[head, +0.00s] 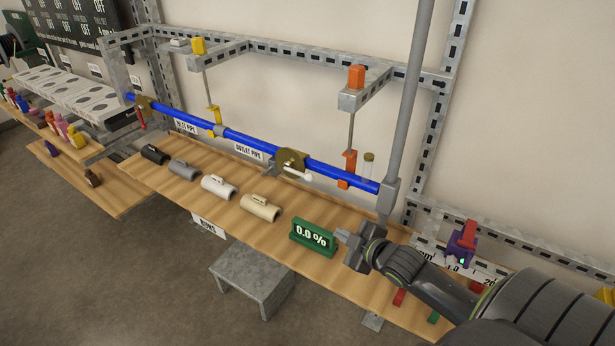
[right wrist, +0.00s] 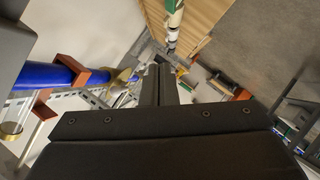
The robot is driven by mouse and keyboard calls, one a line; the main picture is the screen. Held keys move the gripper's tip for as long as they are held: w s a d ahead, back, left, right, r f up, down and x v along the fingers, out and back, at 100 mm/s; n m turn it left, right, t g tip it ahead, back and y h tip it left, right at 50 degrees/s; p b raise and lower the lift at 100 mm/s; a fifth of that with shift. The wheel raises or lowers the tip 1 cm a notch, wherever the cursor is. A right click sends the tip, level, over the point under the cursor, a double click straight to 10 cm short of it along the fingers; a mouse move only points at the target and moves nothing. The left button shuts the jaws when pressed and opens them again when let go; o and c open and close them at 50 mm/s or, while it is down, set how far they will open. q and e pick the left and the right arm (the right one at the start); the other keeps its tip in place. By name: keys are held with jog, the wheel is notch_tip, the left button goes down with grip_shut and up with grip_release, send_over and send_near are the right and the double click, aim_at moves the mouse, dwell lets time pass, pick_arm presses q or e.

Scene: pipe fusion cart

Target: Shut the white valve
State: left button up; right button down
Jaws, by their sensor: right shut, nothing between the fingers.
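The white valve (head: 291,161) is a round brass body on the blue pipe (head: 235,135), with a white-tipped handle (head: 300,175) pointing right and slightly down, roughly along the pipe. In the right wrist view, a brass part (right wrist: 117,81) that looks like this valve shows past the orange clamp. My right gripper (head: 340,236) is shut and empty, in front of and to the lower right of the valve, clear of it. Its closed fingers (right wrist: 159,80) show in the right wrist view. My left gripper is not in view.
A green 0.0 % display (head: 313,237) stands close to the right gripper. Several pipe couplings (head: 219,187) lie on the wooden shelf. An orange clamp (head: 349,162) holds the pipe beside a grey upright post (head: 407,110). A red-handled valve (head: 142,112) sits farther left.

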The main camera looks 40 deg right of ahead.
jog(key=w+a+r+n+t+y, duration=0.2)
jog(key=w+r+n+y, duration=0.1)
jog(key=r, duration=0.9)
jog(key=shift+r+n+t+p, duration=0.3)
jog(key=shift+n+t+p, duration=0.1)
jog(key=shift+n, duration=0.5)
send_near(297, 172)
jog(key=w+a+r, duration=0.2)
jog(key=w+a, duration=0.1)
jog(key=a, duration=0.2)
jog(key=shift+w+d+f+b, duration=0.3)
jog(key=shift+w+d+f, duration=0.25)
jog(key=shift+d, duration=0.2)
jog(key=shift+w+d+f+b, duration=0.3)
jog(key=shift+w+d+f, duration=0.15)
jog(key=shift+d+f, duration=0.3)
jog(key=shift+r, duration=0.15)
